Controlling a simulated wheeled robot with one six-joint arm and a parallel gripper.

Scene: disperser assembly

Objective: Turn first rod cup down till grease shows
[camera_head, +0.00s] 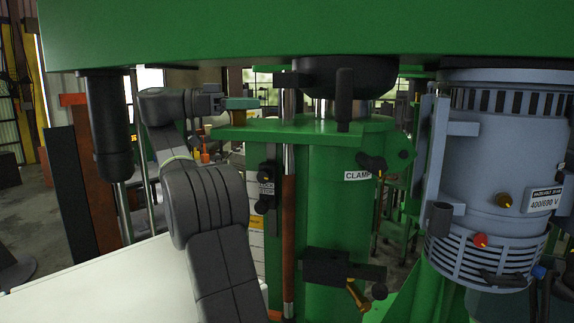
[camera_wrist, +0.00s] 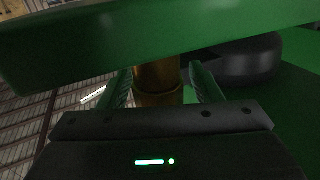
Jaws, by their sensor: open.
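In the wrist view a brass-coloured cup (camera_wrist: 158,88) stands upright between the two green fingers of my gripper (camera_wrist: 162,72). The gripper is open, with a finger on each side of the cup. A gap shows on the right; I cannot tell whether the left finger touches. In the head view my gripper (camera_head: 240,104) is level at the left end of a green bracket (camera_head: 265,133), beside a shiny vertical rod (camera_head: 289,105). No grease can be made out.
A green beam (camera_wrist: 170,38) crosses just above the fingers in the wrist view. In the head view a green column (camera_head: 335,215) with a CLAMP label stands to the right, and a grey motor (camera_head: 500,150) further right. A black cylinder (camera_head: 108,125) hangs at the left.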

